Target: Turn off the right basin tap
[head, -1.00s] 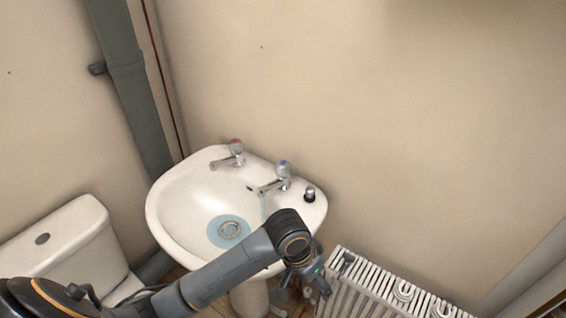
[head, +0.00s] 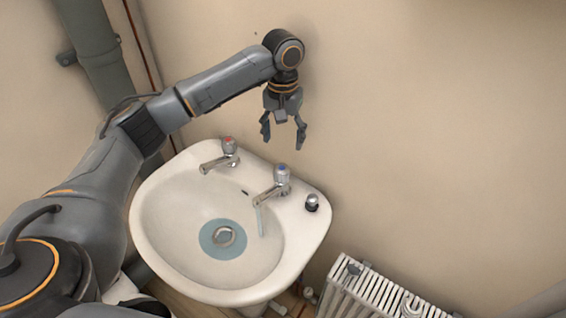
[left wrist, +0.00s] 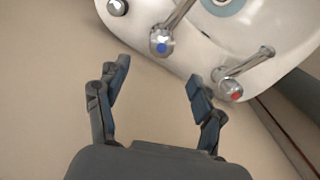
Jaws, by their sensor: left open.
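The right basin tap (head: 276,186) is chrome with a blue-marked knob, and a thin stream of water (head: 261,219) runs from its spout. It also shows in the left wrist view (left wrist: 164,38). The left tap (head: 223,157) has a red mark and no stream shows under it. Both stand on the back ledge of the white basin (head: 160,228). My left gripper (head: 284,139) is open and empty, pointing down above the right tap and apart from it. In the left wrist view the fingers (left wrist: 160,72) frame bare wall below the taps. My right gripper is out of view.
A blue patch of water surrounds the drain (head: 223,236). A small dark-based chrome fitting (head: 312,202) sits on the ledge right of the tap. A white radiator (head: 365,290) stands at the lower right.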

